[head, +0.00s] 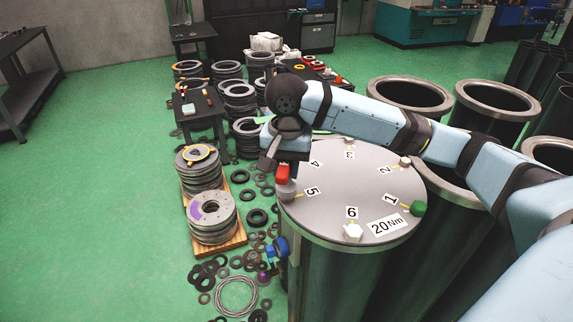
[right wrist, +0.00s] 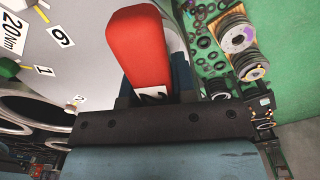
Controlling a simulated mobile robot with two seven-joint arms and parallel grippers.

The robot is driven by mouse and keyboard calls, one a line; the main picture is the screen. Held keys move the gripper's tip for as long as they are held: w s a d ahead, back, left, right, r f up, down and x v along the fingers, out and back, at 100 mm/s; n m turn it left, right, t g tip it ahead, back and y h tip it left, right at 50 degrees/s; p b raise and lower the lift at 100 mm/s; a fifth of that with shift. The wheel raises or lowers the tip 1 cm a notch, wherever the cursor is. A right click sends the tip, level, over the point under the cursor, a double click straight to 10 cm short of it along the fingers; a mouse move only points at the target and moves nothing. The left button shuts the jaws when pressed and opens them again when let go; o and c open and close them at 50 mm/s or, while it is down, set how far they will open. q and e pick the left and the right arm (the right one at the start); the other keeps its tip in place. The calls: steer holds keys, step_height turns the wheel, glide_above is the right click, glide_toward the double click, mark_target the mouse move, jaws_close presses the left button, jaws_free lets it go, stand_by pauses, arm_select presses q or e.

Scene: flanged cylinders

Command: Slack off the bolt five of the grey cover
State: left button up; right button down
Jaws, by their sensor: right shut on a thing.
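The grey cover (head: 345,195) is a round lid on a tall dark cylinder, with position labels and a "20 Nm" label. At label 5 (head: 311,191) a grey cylindrical piece (head: 286,191) stands at the rim; I cannot tell whether it is the bolt or a tool socket over it. My right gripper (head: 284,162) is shut on a red tool (head: 283,173), directly above that grey piece. The red tool fills the middle of the right wrist view (right wrist: 147,48) and hides bolt five there. My left gripper is not in view.
A white bolt head (head: 353,231) is at label 6 and a green one (head: 418,208) at label 1. A blue device (head: 277,250) is beside the cylinder's left side. Open cylinders (head: 410,94) stand behind right; stacked flanges (head: 211,217) and loose rings crowd the left floor.

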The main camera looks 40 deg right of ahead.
steer(key=shift+f, duration=1)
stand_by(0.3)
steer(key=shift+f+n, duration=0.15)
steer(key=shift+n, duration=0.75)
steer(key=n, duration=1)
steer(key=shift+s+d, duration=0.1)
steer(key=n, duration=0.3)
steer(key=shift+n, duration=0.4)
